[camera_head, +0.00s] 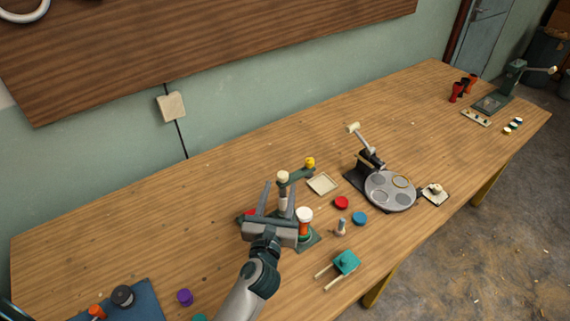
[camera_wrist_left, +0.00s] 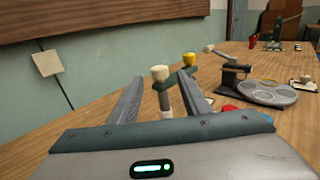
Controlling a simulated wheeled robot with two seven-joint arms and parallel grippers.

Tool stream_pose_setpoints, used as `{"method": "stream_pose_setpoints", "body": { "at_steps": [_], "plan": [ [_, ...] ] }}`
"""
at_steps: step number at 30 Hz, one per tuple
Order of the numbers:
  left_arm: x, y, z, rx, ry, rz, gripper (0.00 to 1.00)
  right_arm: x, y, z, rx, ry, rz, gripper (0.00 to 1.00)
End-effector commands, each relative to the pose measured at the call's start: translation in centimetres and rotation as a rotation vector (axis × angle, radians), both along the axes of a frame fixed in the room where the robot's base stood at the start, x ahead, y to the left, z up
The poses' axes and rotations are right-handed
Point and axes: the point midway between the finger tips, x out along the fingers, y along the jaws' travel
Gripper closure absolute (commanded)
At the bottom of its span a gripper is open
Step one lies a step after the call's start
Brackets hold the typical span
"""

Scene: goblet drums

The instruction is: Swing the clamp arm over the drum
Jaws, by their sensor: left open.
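The clamp has a cream-capped post (camera_head: 283,192) and a teal clamp arm (camera_head: 295,175) with a yellow knob (camera_head: 310,162) at its end. The arm points to the back right, not over the drum. The drum (camera_head: 304,215), with a white top and orange body, stands in front of the post on a green base (camera_head: 312,240). My left gripper (camera_head: 277,184) is open, its fingers reaching toward the post. In the left wrist view the post's cream cap (camera_wrist_left: 160,72) and the yellow knob (camera_wrist_left: 189,59) show around the open left gripper (camera_wrist_left: 159,77); contact cannot be told. My right gripper is out of view.
A square tray (camera_head: 322,184), a red disc (camera_head: 341,202), a blue disc (camera_head: 359,218) and a teal stool-like piece (camera_head: 345,262) lie to the right. A press with a round grey plate (camera_head: 390,203) stands further right. The left part of the table is mostly clear.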

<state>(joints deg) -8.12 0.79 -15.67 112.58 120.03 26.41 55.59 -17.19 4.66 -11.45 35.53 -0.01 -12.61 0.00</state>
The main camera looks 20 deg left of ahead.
Motion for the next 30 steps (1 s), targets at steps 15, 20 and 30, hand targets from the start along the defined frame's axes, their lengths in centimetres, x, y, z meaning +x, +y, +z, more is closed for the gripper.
{"method": "stream_pose_setpoints", "body": {
  "at_steps": [15,20,30],
  "plan": [
    [8.3,1.0,0.1,-0.001,0.0,0.001,0.57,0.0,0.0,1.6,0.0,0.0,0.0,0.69],
    [9.3,1.1,0.0,-0.001,0.0,0.0,0.57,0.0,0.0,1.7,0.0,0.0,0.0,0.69],
    [9.5,1.2,0.0,0.0,0.0,0.0,0.57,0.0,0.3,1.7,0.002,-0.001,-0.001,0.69]
  ]
}}
